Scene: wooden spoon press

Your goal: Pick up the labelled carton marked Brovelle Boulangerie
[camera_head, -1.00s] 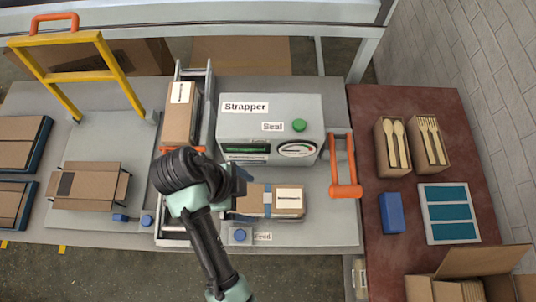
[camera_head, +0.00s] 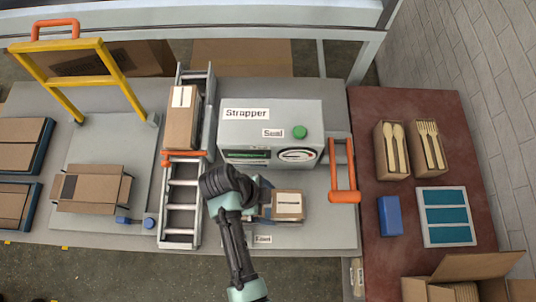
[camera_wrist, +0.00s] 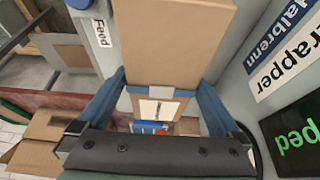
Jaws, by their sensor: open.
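A brown carton with a white label (camera_head: 288,205) lies in front of the grey strapper machine; the label's print is too small to read. My gripper (camera_head: 262,196) is open at the carton's left end, and my wrist hides part of it there. In the wrist view the carton (camera_wrist: 175,40) shows between the two blue fingers of my gripper (camera_wrist: 162,82), one on each side; I cannot tell whether they touch it. Another labelled carton (camera_head: 182,117) stands on the roller track left of the machine, its label unreadable too.
The strapper machine (camera_head: 268,155) stands close behind the carton, and an orange handle (camera_head: 344,197) is to the right. A blue block (camera_head: 390,215) and boxes of wooden cutlery (camera_head: 392,150) are on the red table. The near rollers (camera_head: 181,205) are empty.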

